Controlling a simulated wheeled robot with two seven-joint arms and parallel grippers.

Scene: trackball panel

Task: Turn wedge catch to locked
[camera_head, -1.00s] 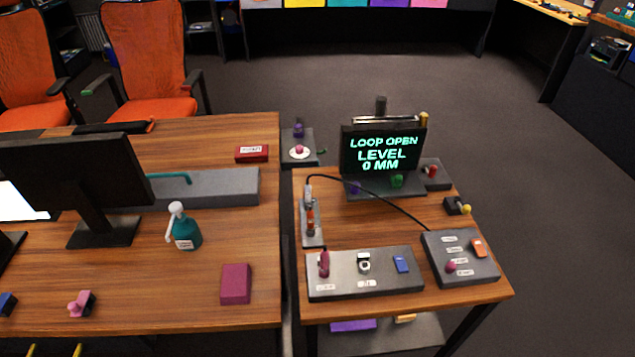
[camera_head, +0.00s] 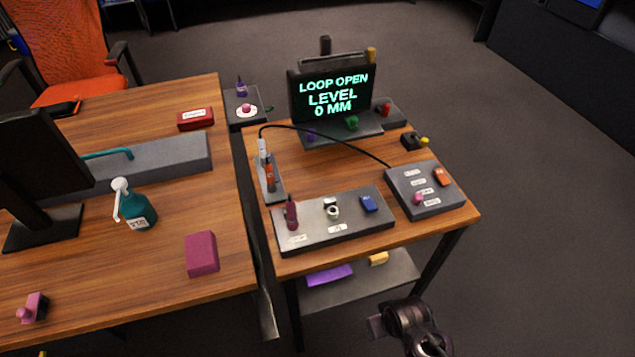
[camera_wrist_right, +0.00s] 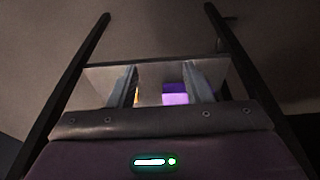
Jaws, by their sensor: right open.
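No label that I can read names the wedge catch, so I cannot tell which control it is. The front panel (camera_head: 340,229) on the small desk carries a maroon lever (camera_head: 291,212), a white-and-black catch-like part (camera_head: 331,207) and a blue part (camera_head: 369,203). The right box (camera_head: 436,200) carries an orange part (camera_head: 441,177) and a pink knob (camera_head: 418,198). My right gripper (camera_wrist_right: 164,88) is open and empty in the right wrist view, facing the desk's lower shelf. Part of my right arm shows at the bottom of the head view. My left gripper is out of view.
A screen (camera_head: 333,93) reads "LOOP OPEN LEVEL 0 MM". A black cable arches over the desk to the right box. A purple block (camera_head: 329,274) lies on the lower shelf (camera_head: 385,284). A bottle (camera_head: 135,207) and maroon block (camera_head: 202,254) stand on the left desk.

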